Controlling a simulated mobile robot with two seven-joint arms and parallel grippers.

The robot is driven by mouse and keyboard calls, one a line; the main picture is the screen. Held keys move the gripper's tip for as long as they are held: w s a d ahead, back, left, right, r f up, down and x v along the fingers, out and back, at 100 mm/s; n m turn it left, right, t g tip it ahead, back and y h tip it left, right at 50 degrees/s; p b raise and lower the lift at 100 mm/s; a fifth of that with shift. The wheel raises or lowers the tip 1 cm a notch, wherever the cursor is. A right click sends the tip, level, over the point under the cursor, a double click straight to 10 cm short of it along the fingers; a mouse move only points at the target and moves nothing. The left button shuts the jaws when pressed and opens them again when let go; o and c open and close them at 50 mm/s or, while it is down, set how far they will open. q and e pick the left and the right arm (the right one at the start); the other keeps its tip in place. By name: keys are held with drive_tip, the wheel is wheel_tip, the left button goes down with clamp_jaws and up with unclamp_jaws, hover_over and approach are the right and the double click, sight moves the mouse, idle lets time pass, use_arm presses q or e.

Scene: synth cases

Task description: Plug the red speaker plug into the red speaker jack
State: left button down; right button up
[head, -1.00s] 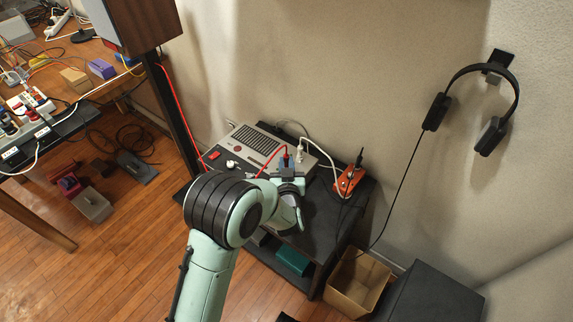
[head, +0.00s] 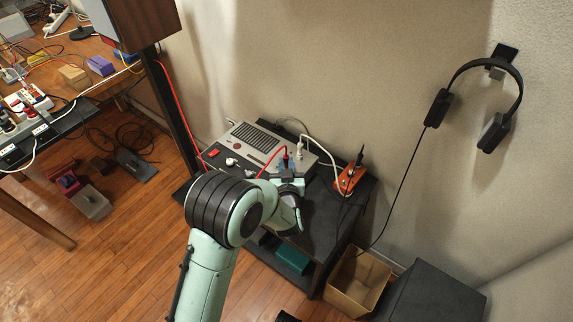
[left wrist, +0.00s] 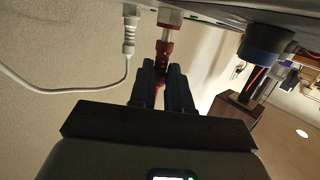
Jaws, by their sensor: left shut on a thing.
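The grey speaker unit (head: 262,143) stands on the black stand, and its underside edge runs along the top of the left wrist view. My left gripper (head: 290,181) is at its front right side. In the left wrist view the gripper (left wrist: 165,85) is shut on the red plug (left wrist: 164,48), which points up at a pale round socket (left wrist: 170,16). A bright metal pin shows between the red body and the socket. The red cable (head: 283,150) arches above the gripper.
An orange box (head: 349,178) stands on the stand's right. A cardboard box (head: 356,282) is on the floor. Headphones (head: 487,95) hang on the wall.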

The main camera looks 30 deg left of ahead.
use_arm(q)
drive_tip(key=shift+f, duration=0.35)
use_arm(e)
drive_tip(key=shift+f, duration=0.45)
use_arm(q)
drive_tip(key=shift+f+b, duration=0.4)
use_arm(e)
drive_tip(key=shift+d+f, duration=0.1)
drive_tip(key=shift+f, duration=0.15)
use_arm(q)
drive_tip(key=c, duration=1)
unclamp_jaws()
use_arm(e)
drive_tip(key=shift+f, duration=0.1)
use_arm(q)
drive_tip(key=shift+s+d, duration=0.15)
drive_tip(key=shift+s, duration=0.1)
drive_tip(key=p+v, duration=0.2)
drive_tip(key=v, duration=1.1)
drive_tip(key=shift+r, duration=0.2)
use_arm(e)
drive_tip(key=shift+s+a+r, duration=0.1)
drive_tip(key=shift+s+r, duration=0.05)
drive_tip(key=shift+r, duration=0.5)
drive_tip(key=shift+s+a+r, duration=0.1)
drive_tip(key=shift+r, duration=0.5)
